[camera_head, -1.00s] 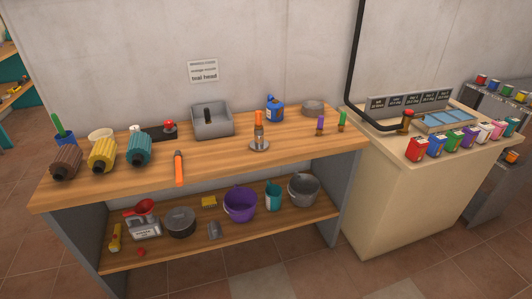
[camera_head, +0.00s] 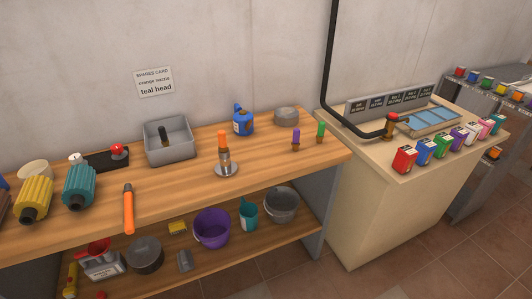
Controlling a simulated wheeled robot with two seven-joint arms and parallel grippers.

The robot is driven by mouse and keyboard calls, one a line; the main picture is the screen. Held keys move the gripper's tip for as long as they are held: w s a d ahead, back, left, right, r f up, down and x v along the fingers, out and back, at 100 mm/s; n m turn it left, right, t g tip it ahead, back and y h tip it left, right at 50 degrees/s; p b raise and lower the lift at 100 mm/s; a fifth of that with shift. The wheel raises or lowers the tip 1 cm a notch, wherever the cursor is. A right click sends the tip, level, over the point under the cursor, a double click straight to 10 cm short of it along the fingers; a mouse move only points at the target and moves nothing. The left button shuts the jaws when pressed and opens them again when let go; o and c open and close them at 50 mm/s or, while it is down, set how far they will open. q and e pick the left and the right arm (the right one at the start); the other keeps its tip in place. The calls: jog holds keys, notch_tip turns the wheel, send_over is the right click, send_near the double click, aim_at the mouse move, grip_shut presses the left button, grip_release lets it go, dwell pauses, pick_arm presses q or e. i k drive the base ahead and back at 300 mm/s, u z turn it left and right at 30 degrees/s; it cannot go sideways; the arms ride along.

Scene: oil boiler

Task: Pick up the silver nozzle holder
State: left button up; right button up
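The silver nozzle holder (camera_head: 226,168) stands upright on the wooden bench top, right of the middle of the bench. It has a round silver base and a short silver post, with an orange nozzle (camera_head: 223,141) upright in its top. Neither of my grippers shows in the head view.
The bench top around the holder is clear. A beige counter (camera_head: 370,205) stands right.

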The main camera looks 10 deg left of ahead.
aim_at(226, 168)
jog(key=u, duration=0.1)
jog(key=i, duration=1.1)
jog(key=u, duration=0.65)
